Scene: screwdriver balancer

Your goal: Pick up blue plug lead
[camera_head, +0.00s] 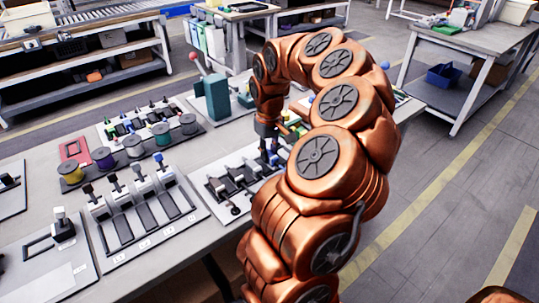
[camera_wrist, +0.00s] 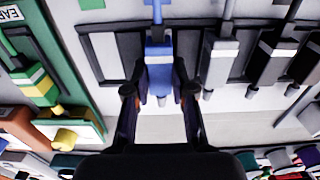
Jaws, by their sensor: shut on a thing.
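The blue plug lead (camera_wrist: 159,68) is in the middle of the wrist view, its body upright in the picture and its cord running off the top edge. My gripper (camera_wrist: 160,92) is shut on it, with one dark finger on each side of the plug. The plug is still in line with the dark holder strip (camera_wrist: 110,55) behind it; I cannot tell whether it touches the strip. In the head view my gripper (camera_head: 268,150) is low over the bench, and my arm hides most of the plug area.
A grey plug (camera_wrist: 218,65) and black plugs (camera_wrist: 272,62) stand close to the right of the blue one. A green-and-yellow plug (camera_wrist: 36,82) is to the left. In the head view, coloured spools (camera_head: 103,158), a lever board (camera_head: 145,215) and a green press (camera_head: 213,98) stand nearby.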

